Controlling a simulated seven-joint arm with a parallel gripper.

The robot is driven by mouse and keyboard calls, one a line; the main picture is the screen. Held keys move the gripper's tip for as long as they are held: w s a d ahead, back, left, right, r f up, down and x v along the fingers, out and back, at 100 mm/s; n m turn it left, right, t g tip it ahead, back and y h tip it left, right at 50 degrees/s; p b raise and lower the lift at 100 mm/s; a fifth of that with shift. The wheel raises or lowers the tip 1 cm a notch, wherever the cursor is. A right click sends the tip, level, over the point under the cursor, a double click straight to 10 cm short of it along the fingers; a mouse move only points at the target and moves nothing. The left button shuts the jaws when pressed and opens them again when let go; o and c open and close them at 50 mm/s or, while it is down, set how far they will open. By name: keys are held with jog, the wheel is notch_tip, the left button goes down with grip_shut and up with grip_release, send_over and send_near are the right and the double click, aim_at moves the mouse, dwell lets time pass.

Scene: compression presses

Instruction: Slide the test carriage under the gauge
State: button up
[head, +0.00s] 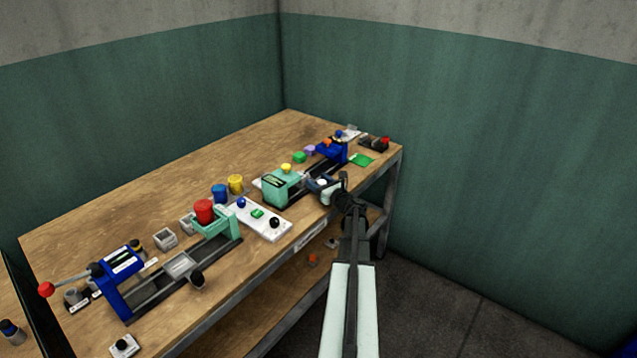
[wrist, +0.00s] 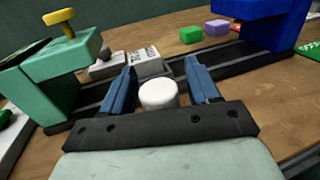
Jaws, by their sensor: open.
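In the wrist view, my gripper (wrist: 160,85) is open. Its blue fingers stand either side of a white round knob (wrist: 158,97), with gaps visible; it seems to belong to the carriage, whose body is mostly hidden. A dark rail (wrist: 95,98) runs behind the fingers. It links a green gauge-like head (wrist: 55,75) with a yellow knob at left and a blue upright (wrist: 268,22) at right. In the head view, my gripper (head: 322,184) is at the bench's front edge, between the green head (head: 281,187) and the blue upright (head: 333,150).
A second rail unit stands front left, with a blue head (head: 120,263), a grey carriage tray (head: 179,265) and a red cylinder (head: 204,210). A white control panel (head: 262,221) lies left of the green head. Green (wrist: 191,35) and purple (wrist: 217,27) blocks sit behind the rail.

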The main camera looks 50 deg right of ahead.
grip_shut()
dwell(0.7)
